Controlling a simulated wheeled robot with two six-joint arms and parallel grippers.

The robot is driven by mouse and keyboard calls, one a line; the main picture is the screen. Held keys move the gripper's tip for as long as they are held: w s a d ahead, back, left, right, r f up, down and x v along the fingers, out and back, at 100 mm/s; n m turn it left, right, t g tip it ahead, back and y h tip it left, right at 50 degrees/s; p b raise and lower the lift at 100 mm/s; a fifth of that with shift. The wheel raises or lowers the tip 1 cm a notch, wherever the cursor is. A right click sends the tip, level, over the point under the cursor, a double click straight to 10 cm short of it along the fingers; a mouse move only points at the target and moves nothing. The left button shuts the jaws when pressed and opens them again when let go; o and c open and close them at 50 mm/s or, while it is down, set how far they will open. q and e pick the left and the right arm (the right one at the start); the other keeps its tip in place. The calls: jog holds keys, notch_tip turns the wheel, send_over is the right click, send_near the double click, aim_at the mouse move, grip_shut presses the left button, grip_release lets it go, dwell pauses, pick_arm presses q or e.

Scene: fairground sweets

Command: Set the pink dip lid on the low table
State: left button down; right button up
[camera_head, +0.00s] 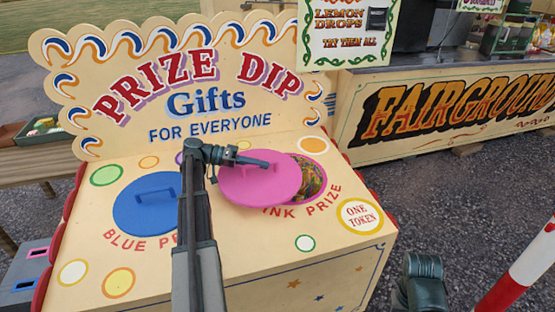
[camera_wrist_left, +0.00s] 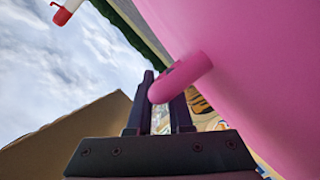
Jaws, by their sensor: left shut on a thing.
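The pink dip lid (camera_head: 252,188) is a round disc with a handle on top, at the right of the prize dip top. My left gripper (camera_head: 267,164) is shut on its handle; the left wrist view shows the pink handle (camera_wrist_left: 182,76) between the fingers. The lid is off to the left of the pink prize hole (camera_head: 313,182), whose colourful inside shows. It looks raised and slightly tilted; its exact height I cannot tell. A wooden table (camera_head: 38,164) stands at the left edge, possibly the low table. My right gripper is out of view.
The blue lid (camera_head: 140,218) lies left of the pink one on the prize dip box (camera_head: 240,250). The sign board (camera_head: 180,85) stands upright behind. A green tray (camera_head: 42,130) sits on the wooden table. A red and white post (camera_head: 520,270) is at lower right.

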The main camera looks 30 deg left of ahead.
aim_at(248, 179)
pick_arm(q)
jog(key=shift+s+a+r, duration=0.1)
jog(key=shift+s+a, duration=0.25)
jog(key=shift+s, duration=0.35)
jog(key=shift+s+a+r, duration=0.1)
jog(key=shift+s+a, duration=0.3)
jog(key=shift+s, duration=0.25)
jog(key=shift+s+a+r, duration=0.1)
jog(key=shift+s+a, duration=0.25)
jog(key=shift+s, duration=0.35)
